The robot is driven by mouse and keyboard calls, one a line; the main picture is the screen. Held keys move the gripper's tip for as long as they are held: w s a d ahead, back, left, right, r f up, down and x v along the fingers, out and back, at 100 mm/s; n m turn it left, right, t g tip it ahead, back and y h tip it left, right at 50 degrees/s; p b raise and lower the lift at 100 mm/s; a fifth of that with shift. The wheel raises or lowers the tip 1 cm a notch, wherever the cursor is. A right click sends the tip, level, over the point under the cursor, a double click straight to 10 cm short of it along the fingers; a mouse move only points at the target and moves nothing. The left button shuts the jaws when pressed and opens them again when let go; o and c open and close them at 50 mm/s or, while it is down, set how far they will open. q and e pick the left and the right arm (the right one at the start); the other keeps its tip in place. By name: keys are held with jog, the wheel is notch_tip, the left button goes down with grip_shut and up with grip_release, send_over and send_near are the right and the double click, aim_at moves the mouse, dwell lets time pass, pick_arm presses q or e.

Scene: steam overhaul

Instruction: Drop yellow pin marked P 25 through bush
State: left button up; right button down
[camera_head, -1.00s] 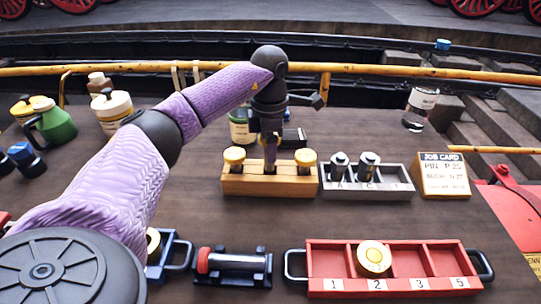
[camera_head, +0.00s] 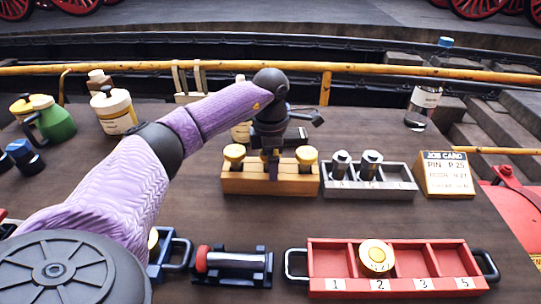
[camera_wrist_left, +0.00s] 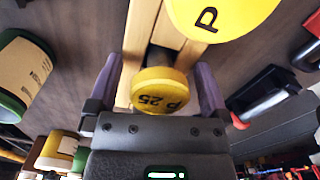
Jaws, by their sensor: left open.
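The yellow pin marked P 25 (camera_wrist_left: 160,92) shows in the left wrist view between the two fingers of my open left gripper (camera_wrist_left: 157,68), with a gap on either side. In the head view my left gripper (camera_head: 271,168) is down at the middle of the wooden rack (camera_head: 240,184) and hides this pin. Two other yellow-headed pins stand at the rack's left (camera_head: 234,153) and right (camera_head: 306,155). A round yellow-rimmed piece with a pale marked face (camera_head: 376,255) sits in compartment 2 of the red tray (camera_head: 318,258); I cannot tell whether it is the bush. My right gripper is out of view.
A grey rack (camera_head: 398,192) with two dark, silver-topped pieces stands right of the wooden rack, beside the job card (camera_head: 447,175). A black cradle with a red-ended cylinder (camera_head: 232,261) lies in front. Bottles (camera_head: 422,103) stand behind. Bare table separates racks and red tray.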

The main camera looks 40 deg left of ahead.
pick_arm(q)
notch_tip(320, 180, up, 12)
jog(key=p, duration=0.3)
jog(key=shift+f, duration=0.15)
jog(key=shift+r, duration=0.3)
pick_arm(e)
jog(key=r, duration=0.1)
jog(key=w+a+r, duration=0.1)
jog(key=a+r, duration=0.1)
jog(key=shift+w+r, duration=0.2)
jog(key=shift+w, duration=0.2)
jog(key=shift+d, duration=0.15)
